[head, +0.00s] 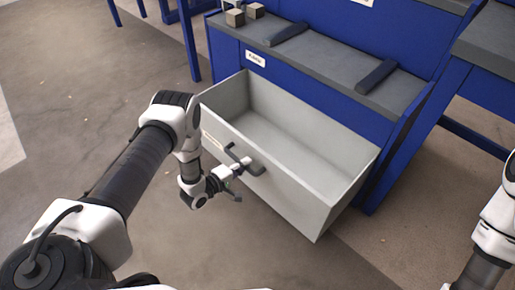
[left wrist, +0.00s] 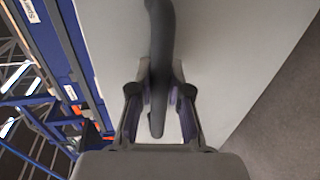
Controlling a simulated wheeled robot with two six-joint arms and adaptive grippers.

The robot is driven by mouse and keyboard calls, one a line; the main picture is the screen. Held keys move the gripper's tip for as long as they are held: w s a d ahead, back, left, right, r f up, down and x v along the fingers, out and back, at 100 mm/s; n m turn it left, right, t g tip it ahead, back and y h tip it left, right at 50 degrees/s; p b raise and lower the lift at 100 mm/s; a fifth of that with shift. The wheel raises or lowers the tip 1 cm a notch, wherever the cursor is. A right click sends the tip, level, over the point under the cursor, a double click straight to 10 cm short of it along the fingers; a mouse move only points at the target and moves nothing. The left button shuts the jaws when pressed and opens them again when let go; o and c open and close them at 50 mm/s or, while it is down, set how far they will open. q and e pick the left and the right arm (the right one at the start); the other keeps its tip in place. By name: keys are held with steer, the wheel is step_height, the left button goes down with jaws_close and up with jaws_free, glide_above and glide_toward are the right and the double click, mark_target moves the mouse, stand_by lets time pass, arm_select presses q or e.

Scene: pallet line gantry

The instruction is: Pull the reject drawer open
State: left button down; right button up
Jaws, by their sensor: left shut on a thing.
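The reject drawer (head: 315,215) is a light grey open-topped box pulled well out of the blue bench front in the head view. Its inside looks empty. A dark handle (head: 256,168) sits on its front face, and my left gripper (head: 240,166) is at that handle. In the left wrist view the dark handle bar (left wrist: 158,60) runs between the two fingers of my left gripper (left wrist: 160,110), which is shut on it. The drawer's grey front panel (left wrist: 235,50) fills the space behind. Only part of my right arm shows at the right edge of the head view; its gripper is out of frame.
The blue bench (head: 300,75) has a grey ledge with two dark bars (head: 376,76) and small blocks (head: 235,17) on it. A blue table (head: 485,45) stands at the right. The concrete floor (head: 90,90) left of the drawer is clear.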

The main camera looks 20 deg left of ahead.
arm_select(q)
steer(key=shift+f+v, duration=0.2)
steer(key=shift+v, duration=0.85)
steer(key=c, duration=1.1)
jaws_free()
steer(key=shift+s, duration=0.1)
steer(key=v, duration=1.1)
steer(key=shift+s, duration=0.4)
steer(key=shift+a, duration=0.15)
